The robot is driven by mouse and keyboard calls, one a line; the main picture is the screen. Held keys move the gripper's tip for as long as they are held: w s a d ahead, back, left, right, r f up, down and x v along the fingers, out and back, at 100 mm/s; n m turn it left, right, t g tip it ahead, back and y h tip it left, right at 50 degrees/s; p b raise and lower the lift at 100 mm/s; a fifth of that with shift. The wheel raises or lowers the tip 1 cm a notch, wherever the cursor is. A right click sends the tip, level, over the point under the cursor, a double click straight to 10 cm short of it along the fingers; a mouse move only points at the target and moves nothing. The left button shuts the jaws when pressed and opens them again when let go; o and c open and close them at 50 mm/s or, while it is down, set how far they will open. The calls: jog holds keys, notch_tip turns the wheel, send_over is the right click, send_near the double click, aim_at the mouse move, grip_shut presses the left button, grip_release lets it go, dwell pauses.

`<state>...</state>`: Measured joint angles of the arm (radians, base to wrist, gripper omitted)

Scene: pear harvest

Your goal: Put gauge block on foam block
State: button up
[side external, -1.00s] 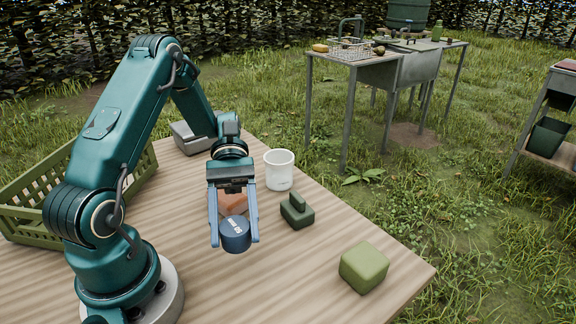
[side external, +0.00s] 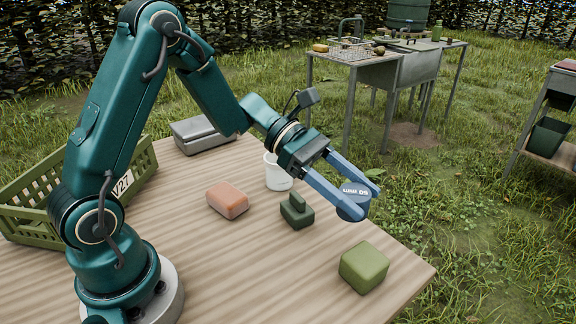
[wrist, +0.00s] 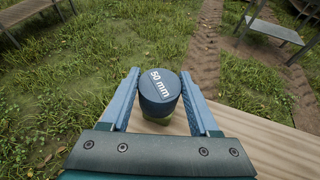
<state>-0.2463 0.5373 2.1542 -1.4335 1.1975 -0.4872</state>
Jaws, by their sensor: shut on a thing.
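The gauge block is a dark blue cylinder (side external: 353,201) with a white "50 mm" label; it also shows in the wrist view (wrist: 159,93). My gripper (side external: 349,188) is shut on it, one finger on each side, and holds it in the air. In the side view it appears above and beyond the green rounded block (side external: 364,268), which looks like the foam block. That block sits near the table's front right corner with a bare top. In the wrist view only a sliver of green (wrist: 157,119) shows below the cylinder, which hides the rest.
A dark green block with a raised grip (side external: 297,214), a pinkish-orange block (side external: 227,201) and a white cup (side external: 279,178) stand on the wooden table (side external: 270,280). A green crate (side external: 35,215) and grey box (side external: 203,137) are farther left. Grass lies beyond the table edge.

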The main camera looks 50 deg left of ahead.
send_over(367, 258)
notch_tip(367, 258, down, 3)
jog(key=shift+r, duration=0.15)
jog(key=shift+f, duration=2)
jog(key=shift+f, duration=0.1)
jog(key=o, duration=1.4)
